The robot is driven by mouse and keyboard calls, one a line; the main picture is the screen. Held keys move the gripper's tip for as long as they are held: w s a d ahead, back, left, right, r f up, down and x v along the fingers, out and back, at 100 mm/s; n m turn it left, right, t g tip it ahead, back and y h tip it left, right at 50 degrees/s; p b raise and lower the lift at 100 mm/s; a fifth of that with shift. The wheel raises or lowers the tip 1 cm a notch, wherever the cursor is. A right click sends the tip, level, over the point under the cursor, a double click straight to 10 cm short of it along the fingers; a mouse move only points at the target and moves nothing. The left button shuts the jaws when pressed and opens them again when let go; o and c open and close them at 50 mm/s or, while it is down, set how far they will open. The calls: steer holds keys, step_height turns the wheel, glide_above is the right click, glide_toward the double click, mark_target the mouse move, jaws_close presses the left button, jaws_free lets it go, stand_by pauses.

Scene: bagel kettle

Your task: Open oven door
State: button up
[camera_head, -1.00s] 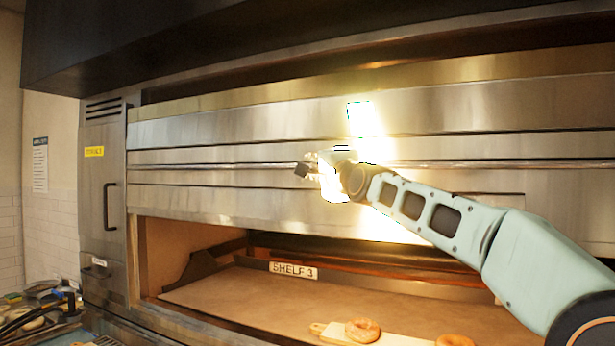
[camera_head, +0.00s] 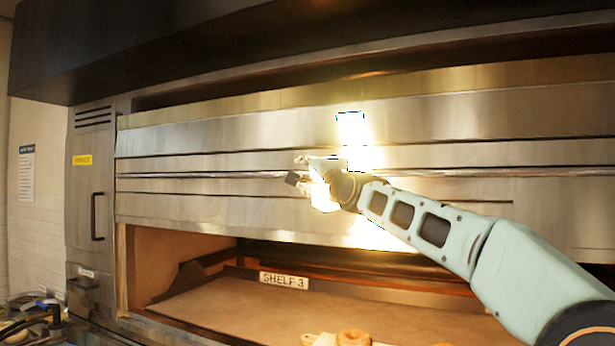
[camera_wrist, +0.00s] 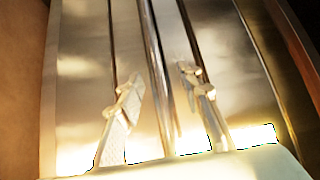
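The oven door (camera_head: 220,208) is a wide brushed-steel panel on the oven front, with a long horizontal bar handle (camera_head: 215,175) across it. An opening shows below the panel. My gripper (camera_head: 299,175) is at the bar, near the middle of the oven front; glare blurs it in the head view. In the wrist view the two fingers of my gripper (camera_wrist: 158,88) are apart, one on each side of the bar handle (camera_wrist: 156,60). I see gaps between the bar and both fingers. The lower ends of the fingers are washed out by bright reflections.
Under the door, a deck labelled SHELF 3 (camera_head: 283,280) holds a board with bagels (camera_head: 353,337). A dark hood (camera_head: 180,50) overhangs the oven. A side panel with a vertical handle (camera_head: 97,216) is at left, with cluttered utensils (camera_head: 35,312) at the lower left.

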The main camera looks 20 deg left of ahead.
steer(key=shift+s+d, duration=0.1)
steer(key=shift+d, duration=0.05)
steer(key=shift+v, duration=5.85)
steer(key=shift+f, duration=0.15)
